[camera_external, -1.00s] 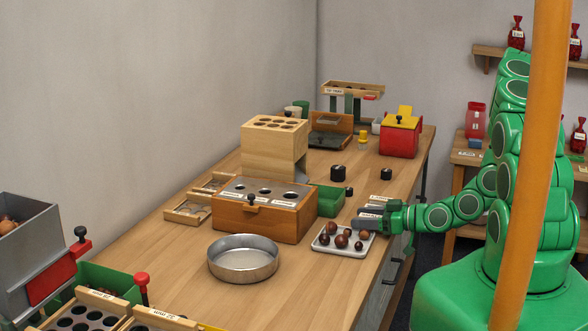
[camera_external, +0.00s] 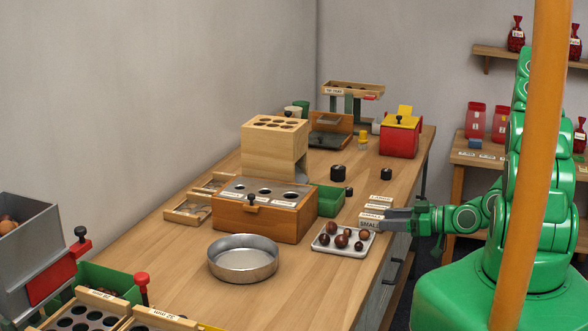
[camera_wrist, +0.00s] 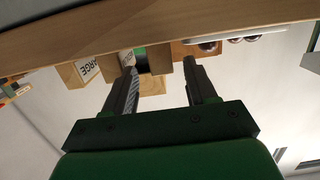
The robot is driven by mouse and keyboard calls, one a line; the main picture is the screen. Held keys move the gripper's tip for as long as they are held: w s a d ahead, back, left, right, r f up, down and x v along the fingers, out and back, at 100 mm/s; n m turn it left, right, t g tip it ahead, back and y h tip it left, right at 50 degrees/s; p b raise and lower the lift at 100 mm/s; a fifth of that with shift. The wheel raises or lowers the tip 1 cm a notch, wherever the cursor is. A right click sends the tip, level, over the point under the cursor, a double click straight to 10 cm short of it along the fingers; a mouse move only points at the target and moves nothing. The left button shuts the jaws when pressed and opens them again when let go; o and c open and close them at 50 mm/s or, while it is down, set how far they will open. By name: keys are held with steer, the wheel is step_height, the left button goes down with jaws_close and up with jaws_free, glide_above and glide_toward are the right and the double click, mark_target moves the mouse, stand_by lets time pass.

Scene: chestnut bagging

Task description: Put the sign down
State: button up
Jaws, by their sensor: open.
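Small wooden signs with white labels stand in a row at the counter's right edge. The nearest sign (camera_external: 367,224) reads SMALL. Others stand behind it, the farthest (camera_external: 381,198) being hard to read here. My gripper (camera_external: 386,218) is open beside the nearer signs, at the counter's edge. In the wrist view its two fingers (camera_wrist: 160,80) are apart, and no sign is clearly held between them. The fingertips partly hide the signs behind them.
A white tray (camera_external: 320,246) of chestnuts lies just in front of the signs. A round metal pan (camera_external: 243,272), a wooden box with holes (camera_external: 262,222) and a green bin (camera_external: 330,200) stand to the left.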

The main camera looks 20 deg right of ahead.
steer(key=d+f+n+g+h, duration=0.1)
steer(key=d+g+h, duration=0.3)
steer(key=d, duration=0.4)
steer(key=d+r+m+g+h, duration=0.2)
steer(key=d+r+g+h, duration=0.1)
steer(key=d+r+h, duration=0.55)
steer(key=s+a+r+m+g+h, duration=0.1)
steer(key=s+a+r+m, duration=0.1)
steer(key=s+r, duration=0.4)
steer(key=s+a+r+m+g, duration=0.2)
steer(key=s+r, duration=0.4)
steer(key=r, duration=0.5)
steer(key=shift+a+r+m+h, duration=0.35)
steer(key=shift+a+m, duration=0.1)
steer(key=shift+m, duration=0.25)
steer(key=shift+o, duration=0.4)
steer(key=s+a+r+m+g+y, duration=0.1)
steer(key=s+a+r, duration=0.3)
steer(key=s, duration=0.5)
steer(key=s+a+r+m+g+y, duration=0.1)
steer(key=s+a+r, duration=0.3)
steer(key=s+a, duration=0.5)
steer(key=shift+a+r+m+g+y, duration=0.3)
steer(key=shift+g+y, duration=0.1)
steer(key=shift+g, duration=0.1)
steer(key=o, duration=0.5)
steer(key=shift+s+a, duration=0.15)
steer(key=shift+s, duration=0.05)
steer(key=shift+o, duration=1.2)
